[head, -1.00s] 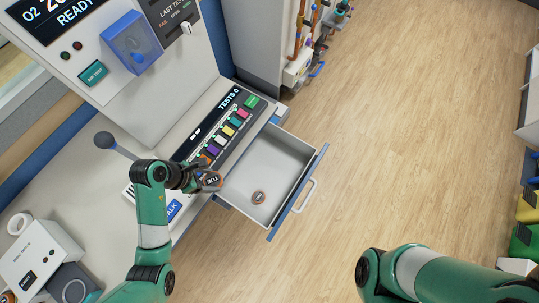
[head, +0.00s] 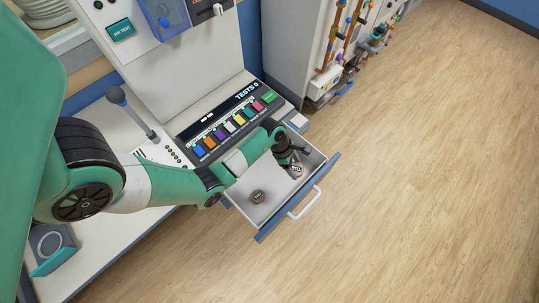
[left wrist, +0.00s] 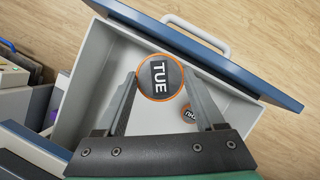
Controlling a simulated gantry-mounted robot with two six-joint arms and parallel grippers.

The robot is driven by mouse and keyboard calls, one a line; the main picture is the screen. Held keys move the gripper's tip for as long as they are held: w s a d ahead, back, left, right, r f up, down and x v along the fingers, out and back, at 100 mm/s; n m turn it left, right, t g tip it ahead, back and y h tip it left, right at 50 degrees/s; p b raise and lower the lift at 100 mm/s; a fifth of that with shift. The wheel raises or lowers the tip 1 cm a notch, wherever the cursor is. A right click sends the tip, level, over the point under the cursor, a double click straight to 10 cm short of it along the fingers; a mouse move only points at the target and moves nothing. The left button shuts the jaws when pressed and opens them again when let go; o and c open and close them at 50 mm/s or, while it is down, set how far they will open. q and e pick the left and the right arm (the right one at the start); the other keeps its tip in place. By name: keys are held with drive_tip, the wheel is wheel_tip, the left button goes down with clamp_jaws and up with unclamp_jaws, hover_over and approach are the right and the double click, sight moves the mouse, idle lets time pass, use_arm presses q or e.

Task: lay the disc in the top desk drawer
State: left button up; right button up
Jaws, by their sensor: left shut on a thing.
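My left gripper (head: 292,162) is over the open top drawer (head: 236,198) and is shut on a dark disc (head: 297,170) with an orange rim. In the left wrist view the held disc (left wrist: 160,78) reads "TUE" and sits between the two fingertips (left wrist: 160,82). A second, similar disc (head: 258,196) lies on the drawer floor; it also shows in the left wrist view (left wrist: 189,114), partly behind the right finger. I cannot tell how far the held disc is above the drawer floor. My right gripper is not in view.
The drawer's blue front (head: 300,198) has a white handle (head: 305,204). Above the drawer is a desk panel with coloured keys (head: 228,126) and a lever (head: 130,108). A cabinet with pipes (head: 340,60) stands behind. The floor to the right is clear.

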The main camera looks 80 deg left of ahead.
use_arm(q)
drive_tip(key=s+a+f+n+y+b, duration=0.1)
drive_tip(key=a+f+n+b, duration=0.1)
drive_tip(key=a+f+b, duration=0.7)
drive_tip(key=b, duration=0.4)
approach(286, 174)
drive_tip(key=shift+n, duration=0.3)
drive_tip(key=x, duration=0.6)
drive_tip(key=shift+s+f, duration=0.1)
drive_tip(key=shift+f, duration=0.05)
drive_tip(key=o, duration=1.5)
drive_tip(key=shift+o, duration=0.2)
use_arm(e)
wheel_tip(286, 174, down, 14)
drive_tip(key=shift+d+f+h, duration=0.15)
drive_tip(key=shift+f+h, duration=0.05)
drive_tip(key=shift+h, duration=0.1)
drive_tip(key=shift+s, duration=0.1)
use_arm(q)
drive_tip(key=p+v, duration=0.9)
drive_tip(key=v, duration=0.3)
drive_tip(key=shift+s+r, duration=0.2)
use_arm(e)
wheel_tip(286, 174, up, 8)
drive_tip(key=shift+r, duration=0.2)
